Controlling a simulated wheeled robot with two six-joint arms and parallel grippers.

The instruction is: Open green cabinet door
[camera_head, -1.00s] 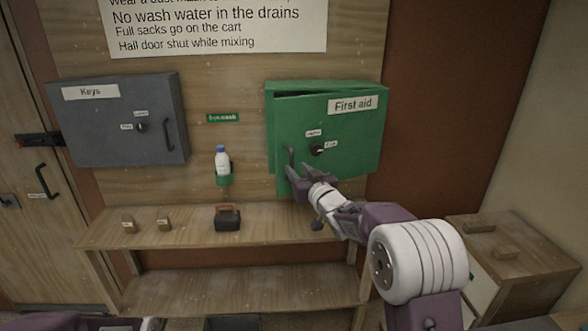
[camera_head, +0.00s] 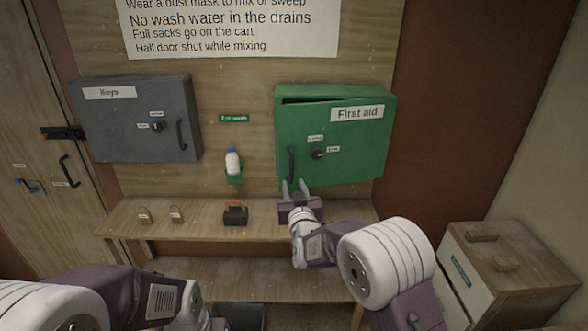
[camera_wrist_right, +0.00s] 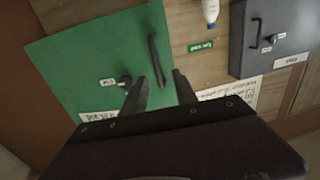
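The green First aid cabinet (camera_head: 355,155) hangs on the wood panel, right of centre in the head view. A dark slit along its top left shows the door slightly ajar. Its dark bar handle (camera_head: 291,164) is near the door's left edge, with a round black knob (camera_head: 317,155) to the right. My right gripper (camera_head: 294,186) is open and empty, just below the handle. In the right wrist view, its two fingers (camera_wrist_right: 160,90) are apart, and the handle (camera_wrist_right: 156,60) lies beyond the space between them. My left arm shows at lower left; its gripper is out of view.
A grey Keys cabinet (camera_head: 140,125) hangs at left. A bottle (camera_head: 233,162) in a green holder is between the cabinets. A wooden shelf (camera_head: 200,217) below holds two padlocks and a dark box (camera_head: 235,214). A wooden-topped chest (camera_head: 500,262) stands at lower right.

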